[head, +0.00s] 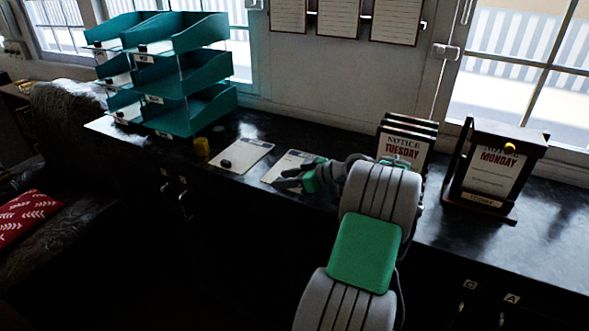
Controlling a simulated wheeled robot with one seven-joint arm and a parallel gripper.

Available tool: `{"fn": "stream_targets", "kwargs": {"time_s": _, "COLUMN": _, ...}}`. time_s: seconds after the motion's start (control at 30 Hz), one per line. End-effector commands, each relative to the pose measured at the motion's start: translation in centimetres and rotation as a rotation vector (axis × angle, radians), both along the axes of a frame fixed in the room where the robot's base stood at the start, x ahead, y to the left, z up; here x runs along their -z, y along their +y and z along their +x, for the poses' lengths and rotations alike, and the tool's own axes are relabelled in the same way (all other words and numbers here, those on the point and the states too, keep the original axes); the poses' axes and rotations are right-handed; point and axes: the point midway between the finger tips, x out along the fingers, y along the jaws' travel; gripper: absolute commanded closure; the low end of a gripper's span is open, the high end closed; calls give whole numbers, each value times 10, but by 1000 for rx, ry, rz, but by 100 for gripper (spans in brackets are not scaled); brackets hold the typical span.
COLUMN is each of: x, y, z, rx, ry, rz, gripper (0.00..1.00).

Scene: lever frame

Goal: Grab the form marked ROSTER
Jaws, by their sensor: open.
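Two white forms lie flat on the dark counter. The left form (248,152) has a small dark object on it. The print on both is too small to read, so I cannot tell which is marked ROSTER. My gripper is open at the right form's near edge, reaching in from the right with its fingers pointing left. Nothing shows between the fingers. I cannot tell whether they touch the paper.
Notice boards marked TUESDAY (404,150) and a framed MONDAY notice (492,172) stand at the right. Sheets (338,16) hang on the wall. Counter between the forms and wall is clear.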

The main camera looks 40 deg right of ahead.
Motion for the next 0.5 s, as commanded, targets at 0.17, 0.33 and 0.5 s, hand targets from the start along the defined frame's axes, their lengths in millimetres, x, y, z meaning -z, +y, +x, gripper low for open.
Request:
{"fn": "stream_targets", "kwargs": {"time_s": 0.17, "x": 0, "y": 0, "z": 0, "rx": 0, "ry": 0, "rz": 0, "gripper": 66}}
{"fn": "stream_targets", "kwargs": {"time_s": 0.33, "x": 0, "y": 0, "z": 0, "rx": 0, "ry": 1, "rz": 0, "gripper": 80}}
{"fn": "stream_targets", "kwargs": {"time_s": 0.5, "x": 0, "y": 0, "z": 0, "rx": 0, "ry": 1, "rz": 0, "gripper": 94}}
